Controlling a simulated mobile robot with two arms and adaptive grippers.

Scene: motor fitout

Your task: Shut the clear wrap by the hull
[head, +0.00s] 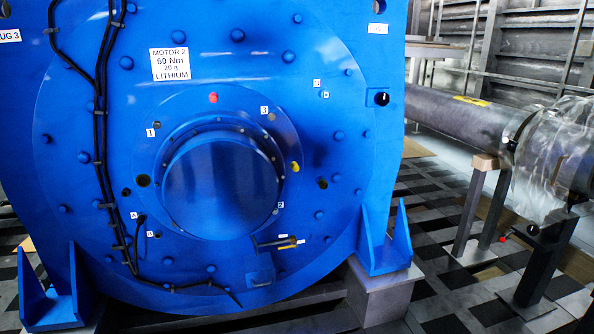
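The clear wrap (540,175) hangs at the right edge, crumpled and shiny around the near end of a long grey cylinder (450,112). Its lower edge hangs loose below the cylinder. The right picture edge cuts it off, so I cannot tell how its seam lies there. A ribbed dark wall (535,45) stands behind the cylinder; I cannot tell if this is the hull. Neither of my grippers shows in the head view.
A big blue motor housing (330,220) with a label plate (170,64) and black cables fills the left and middle. Stands (468,213) hold up the cylinder. A grey block (382,290) sits under the motor's foot. Chequered floor (440,300) lies open between motor and stands.

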